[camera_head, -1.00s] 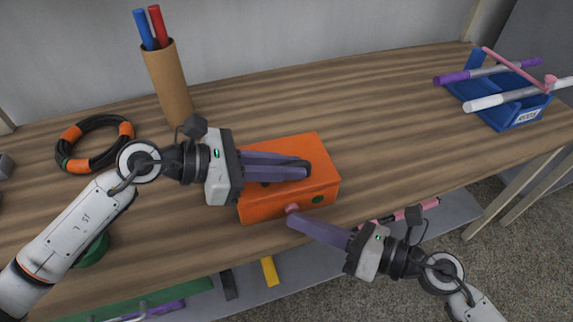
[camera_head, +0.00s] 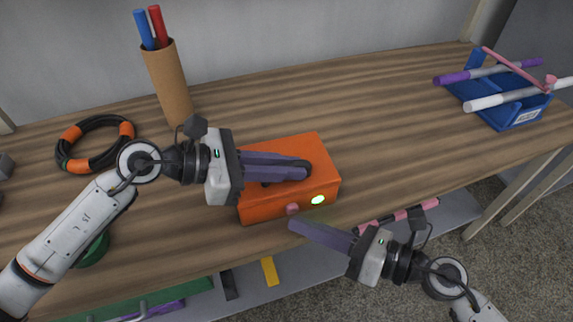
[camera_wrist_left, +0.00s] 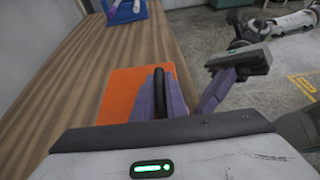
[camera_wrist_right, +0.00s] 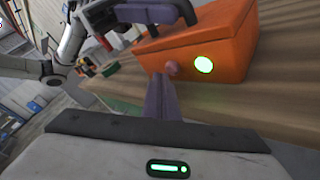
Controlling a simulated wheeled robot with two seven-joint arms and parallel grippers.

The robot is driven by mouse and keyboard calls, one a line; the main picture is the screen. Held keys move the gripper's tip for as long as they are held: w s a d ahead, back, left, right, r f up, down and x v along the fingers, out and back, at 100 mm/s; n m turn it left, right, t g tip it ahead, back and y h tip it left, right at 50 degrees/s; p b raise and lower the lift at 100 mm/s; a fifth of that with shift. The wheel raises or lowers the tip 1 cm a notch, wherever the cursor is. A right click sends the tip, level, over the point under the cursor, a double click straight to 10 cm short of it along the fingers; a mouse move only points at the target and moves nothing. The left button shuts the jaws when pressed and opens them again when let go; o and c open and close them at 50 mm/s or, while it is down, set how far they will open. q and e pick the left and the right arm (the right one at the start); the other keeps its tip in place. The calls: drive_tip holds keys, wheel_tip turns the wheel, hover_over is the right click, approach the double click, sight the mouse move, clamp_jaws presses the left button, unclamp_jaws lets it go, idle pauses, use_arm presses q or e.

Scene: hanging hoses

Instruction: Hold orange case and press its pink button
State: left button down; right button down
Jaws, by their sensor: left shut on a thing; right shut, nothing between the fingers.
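The orange case (camera_head: 318,158) sits on the wooden table near its front edge. My left gripper (camera_head: 305,170) is shut on the case's dark handle (camera_wrist_left: 159,90) on top. The pink button (camera_head: 292,209) is on the case's front face, and it also shows in the right wrist view (camera_wrist_right: 172,67). Beside it a round light (camera_head: 318,200) glows bright yellow-green, also bright in the right wrist view (camera_wrist_right: 204,64). My right gripper (camera_head: 293,224) is shut and empty, its tips just in front of and below the button, apart from it in the head view.
A cardboard cup (camera_head: 168,85) with a blue and a red stick stands at the back left. A black and orange hose ring (camera_head: 95,143) lies left. A blue bin (camera_head: 520,112) with several sticks stands right. The table between case and bin is clear.

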use_arm(q)
drive_tip(key=shift+s+a+f, duration=0.1)
drive_tip(key=shift+f, duration=0.45)
use_arm(e)
drive_tip(key=s+d, duration=0.1)
drive_tip(key=s, duration=0.5)
drive_tip(key=shift+d, duration=0.3)
use_arm(q)
drive_tip(key=c, duration=1.7)
unclamp_jaws()
drive_tip(key=shift+r, duration=0.2)
use_arm(e)
drive_tip(key=shift+w+f, duration=0.1)
use_arm(q)
drive_tip(key=shift+r, duration=0.1)
drive_tip(key=shift+r, duration=0.1)
drive_tip(key=v, duration=1.1)
drive_tip(key=shift+a+r, duration=0.2)
drive_tip(key=shift+a, duration=0.15)
